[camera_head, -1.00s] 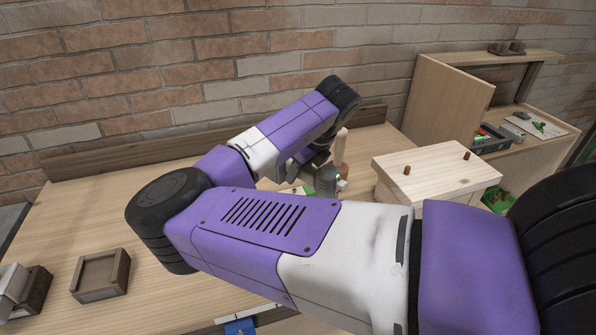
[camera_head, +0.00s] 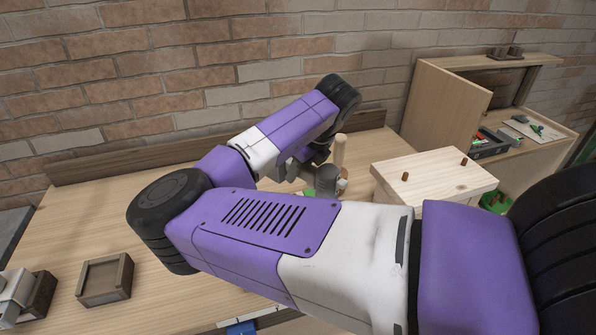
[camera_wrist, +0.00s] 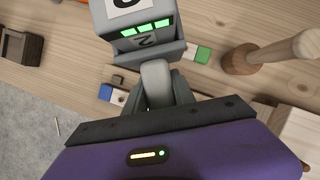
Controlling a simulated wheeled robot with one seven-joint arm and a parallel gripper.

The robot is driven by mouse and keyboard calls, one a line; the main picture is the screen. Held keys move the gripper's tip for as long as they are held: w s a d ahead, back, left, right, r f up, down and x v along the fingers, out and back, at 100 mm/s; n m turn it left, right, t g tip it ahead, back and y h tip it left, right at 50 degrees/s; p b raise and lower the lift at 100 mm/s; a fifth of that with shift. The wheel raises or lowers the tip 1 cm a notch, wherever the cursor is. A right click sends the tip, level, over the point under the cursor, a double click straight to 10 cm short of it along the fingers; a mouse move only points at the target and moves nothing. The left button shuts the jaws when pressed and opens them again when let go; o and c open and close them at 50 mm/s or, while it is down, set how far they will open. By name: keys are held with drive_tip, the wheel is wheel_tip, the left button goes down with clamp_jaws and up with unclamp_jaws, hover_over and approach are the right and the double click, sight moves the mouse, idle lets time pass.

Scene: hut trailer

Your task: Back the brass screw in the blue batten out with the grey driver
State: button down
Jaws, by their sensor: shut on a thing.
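My gripper (camera_wrist: 158,88) is shut on the grey driver (camera_wrist: 140,28), a blocky tool with lit green bars and a label, at the top of the wrist view. The driver also shows in the head view (camera_head: 326,180), partly behind my arm. The blue end of a pale batten (camera_wrist: 106,92) shows left of my gripper in the wrist view. A green-ended piece (camera_wrist: 203,54) lies to the right. My gripper and the driver cover what lies between them. The brass screw cannot be made out, nor whether the driver's tip touches anything.
An upright wooden peg on a round base (camera_wrist: 240,60) stands close at the right. A raised wooden block with two pegs (camera_head: 437,176) is right of my gripper in the head view. A small wooden tray (camera_head: 104,280) sits at left; bare bench lies between.

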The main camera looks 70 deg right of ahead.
drive_tip(key=d+r+p, duration=0.2)
drive_tip(key=d+r, duration=0.2)
drive_tip(key=d, duration=0.3)
drive_tip(key=shift+r, duration=0.25)
idle(1.4)
